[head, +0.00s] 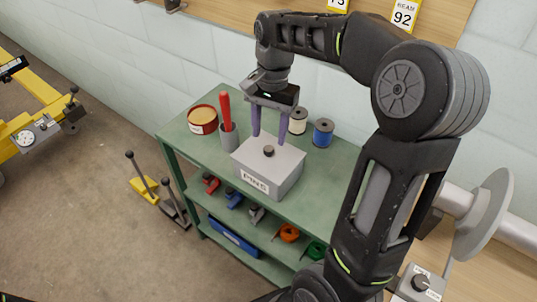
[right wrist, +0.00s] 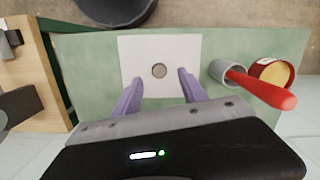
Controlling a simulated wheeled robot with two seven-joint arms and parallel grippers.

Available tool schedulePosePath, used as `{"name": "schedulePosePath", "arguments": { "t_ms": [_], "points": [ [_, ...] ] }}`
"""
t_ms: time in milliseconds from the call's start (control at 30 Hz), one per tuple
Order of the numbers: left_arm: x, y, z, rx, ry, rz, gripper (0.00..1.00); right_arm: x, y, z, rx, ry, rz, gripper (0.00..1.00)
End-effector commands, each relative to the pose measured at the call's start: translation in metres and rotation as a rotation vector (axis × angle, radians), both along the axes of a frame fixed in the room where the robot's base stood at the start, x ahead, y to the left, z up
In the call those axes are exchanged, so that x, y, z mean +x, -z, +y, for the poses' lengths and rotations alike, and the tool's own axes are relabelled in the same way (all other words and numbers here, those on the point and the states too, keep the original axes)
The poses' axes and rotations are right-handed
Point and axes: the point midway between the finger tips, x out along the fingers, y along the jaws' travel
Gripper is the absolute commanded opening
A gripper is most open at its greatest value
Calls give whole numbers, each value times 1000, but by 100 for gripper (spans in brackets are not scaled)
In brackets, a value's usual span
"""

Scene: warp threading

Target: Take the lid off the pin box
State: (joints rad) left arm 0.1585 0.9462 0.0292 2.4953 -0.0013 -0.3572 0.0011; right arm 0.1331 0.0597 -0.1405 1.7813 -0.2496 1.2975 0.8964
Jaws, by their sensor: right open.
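The grey pin box (head: 262,176), with a "PINS" label on its front, stands on the green bench top. Its lid (head: 273,157) is on, with a small dark round knob (head: 268,151) in the middle. In the right wrist view the lid (right wrist: 133,54) is a pale square with the knob (right wrist: 159,71) at its centre. My right gripper (head: 269,137) is open above the lid's back part, pointing down. Its purple fingers are apart and empty; in the right wrist view the gripper (right wrist: 158,84) has the knob just beyond the fingertips, between their lines. My left gripper is not in view.
A grey cup (head: 229,138) with a red-handled tool (head: 225,108) and a red tin (head: 203,120) stand left of the box. A white spool (head: 298,121) and a blue spool (head: 323,133) stand behind right. Coloured tools lie on the shelf below.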

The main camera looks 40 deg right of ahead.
Motion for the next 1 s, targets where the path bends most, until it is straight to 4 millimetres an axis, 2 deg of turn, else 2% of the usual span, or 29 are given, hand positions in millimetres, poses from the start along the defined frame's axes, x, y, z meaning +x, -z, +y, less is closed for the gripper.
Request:
{"name": "schedulePosePath", "arguments": {
  "t_ms": [200, 300, 900, 1000],
  "points": [
    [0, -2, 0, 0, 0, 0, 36, -4, 32, 3, 0, 0, 4, 50],
    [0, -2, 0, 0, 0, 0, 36, -4, 41, 4, 1, 0, 3, 50],
    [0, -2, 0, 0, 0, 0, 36, -4, 42, 4, 0, 0, 0, 50],
    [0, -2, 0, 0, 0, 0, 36, -4, 42, 4, 0, 0, 0, 43]
  ]
}}
